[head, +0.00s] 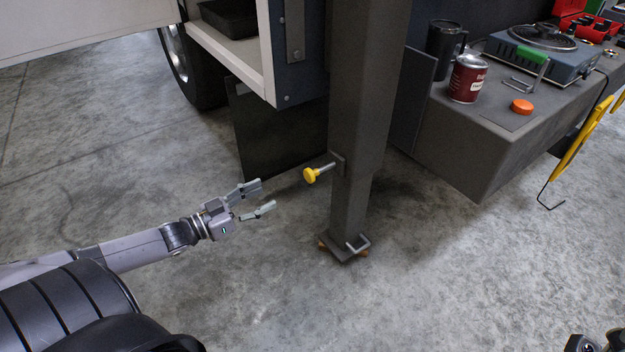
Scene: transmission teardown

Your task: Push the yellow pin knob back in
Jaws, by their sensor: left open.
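The yellow pin knob (310,176) stands out to the left of the dark grey post (355,125) on a bare metal shaft (325,168). The shaft runs into a small bracket on the post's side. My left gripper (262,198) is open and empty, to the left of the knob and a little lower in the picture. Its fingers point toward the knob, with a clear gap between them. My right gripper is not clearly in view; only a dark part shows at the bottom right corner.
The post ends in a foot plate (344,247) near the floor. A grey bench (470,150) at the right holds a red can (467,78), a black mug (444,45), an orange cap (521,107) and a blue burner device (545,55). The floor left of the post is clear.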

